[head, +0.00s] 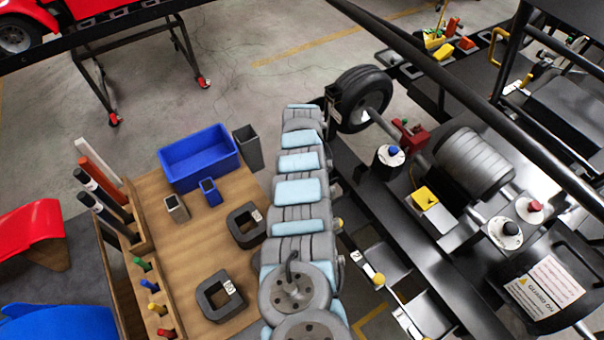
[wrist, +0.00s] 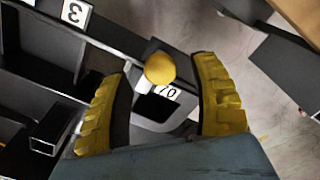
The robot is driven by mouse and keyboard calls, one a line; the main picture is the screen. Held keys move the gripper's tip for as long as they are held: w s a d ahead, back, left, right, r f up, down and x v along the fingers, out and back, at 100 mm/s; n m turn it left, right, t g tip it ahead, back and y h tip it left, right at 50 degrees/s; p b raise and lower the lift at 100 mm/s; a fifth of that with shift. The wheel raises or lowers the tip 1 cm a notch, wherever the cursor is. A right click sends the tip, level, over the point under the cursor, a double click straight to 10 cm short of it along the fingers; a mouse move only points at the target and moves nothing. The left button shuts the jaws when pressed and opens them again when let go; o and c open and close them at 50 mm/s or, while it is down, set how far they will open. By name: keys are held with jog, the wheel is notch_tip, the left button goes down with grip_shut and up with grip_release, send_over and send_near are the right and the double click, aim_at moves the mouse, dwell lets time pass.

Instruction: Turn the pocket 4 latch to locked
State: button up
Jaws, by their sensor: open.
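My gripper (wrist: 163,66) shows in the wrist view with two yellow ridged fingers spread apart. A round yellow knob (wrist: 160,68) lies between the fingertips in the picture, with a gap on either side; I cannot tell its depth. Beside it are a dark square opening and a white label (wrist: 168,92) that I cannot read surely. Another label (wrist: 73,12), like a 3, is at upper left. No latch is clearly marked as pocket 4. In the head view my arm hides the gripper. Yellow knobs show beside the arm (head: 338,223) and on the dark pocket rack (head: 379,279).
Left of my arm, a wooden bench (head: 185,250) holds a blue bin (head: 198,160), small cups and two dark blocks. Right of it are the kart's frame, a wheel (head: 362,98) and black bars. In the wrist view, dark pocket walls (wrist: 45,60) stand at left.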

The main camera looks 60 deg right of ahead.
notch_tip(320, 180, up, 10)
dwell(0.5)
jog(key=shift+r, duration=0.1)
dwell(0.4)
